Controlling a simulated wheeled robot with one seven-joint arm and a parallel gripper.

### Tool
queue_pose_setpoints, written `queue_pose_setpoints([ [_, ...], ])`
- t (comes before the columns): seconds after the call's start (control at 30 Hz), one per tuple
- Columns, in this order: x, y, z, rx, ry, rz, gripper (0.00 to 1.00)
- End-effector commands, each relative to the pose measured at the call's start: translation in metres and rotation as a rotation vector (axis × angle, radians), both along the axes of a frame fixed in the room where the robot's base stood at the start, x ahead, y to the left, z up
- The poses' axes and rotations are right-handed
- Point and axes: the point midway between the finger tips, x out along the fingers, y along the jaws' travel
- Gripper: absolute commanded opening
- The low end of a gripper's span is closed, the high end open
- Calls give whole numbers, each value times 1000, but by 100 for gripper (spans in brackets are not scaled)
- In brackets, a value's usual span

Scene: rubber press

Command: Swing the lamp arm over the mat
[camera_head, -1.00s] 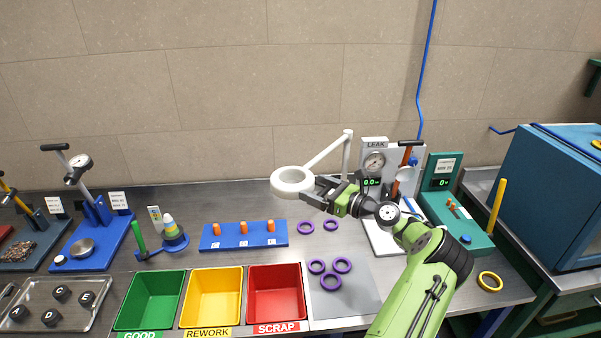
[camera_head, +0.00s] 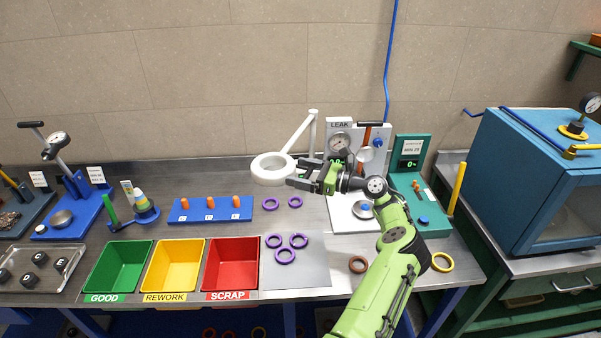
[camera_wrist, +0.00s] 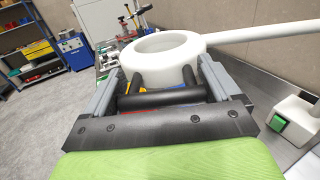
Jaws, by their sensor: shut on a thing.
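The lamp has a white ring head (camera_head: 272,169) on a thin white arm (camera_head: 299,134) that runs to a post at the back of the bench. My gripper (camera_head: 300,181) is shut at the ring's right side. In the wrist view the ring head (camera_wrist: 160,50) sits just beyond my gripper (camera_wrist: 158,84), between its fingers; the exact contact is hidden. The grey mat (camera_head: 310,274) lies flat on the bench, right of the red bin. The ring is raised above the bench and appears behind and left of the mat.
Purple rings (camera_head: 287,256) lie on the mat's left part and behind it. The red SCRAP bin (camera_head: 232,262) is left of the mat. A blue peg rack (camera_head: 210,217) stands behind the bins. The leak tester (camera_head: 340,125) stands behind my arm.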

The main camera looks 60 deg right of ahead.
Motion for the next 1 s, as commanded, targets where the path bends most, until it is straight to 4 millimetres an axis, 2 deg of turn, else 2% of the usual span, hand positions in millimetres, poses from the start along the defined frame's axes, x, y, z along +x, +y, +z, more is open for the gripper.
queue_pose_setpoints([
  [0.1, -2, -2, 2, -8, -2, -5, 35],
  [0.13, -2, -2, 2, -8, -2, -5, 93],
  [0.2, -2, -2, 1, -7, -1, -6, 100],
  [0.4, -2, -1, 1, -5, -1, -4, 100],
  [0.53, -18, -5, 0, -4, -2, -8, 100],
  [0.9, -118, -25, -1, -5, -7, -11, 100],
  [1.0, -139, -29, -1, -5, -5, -9, 100],
])
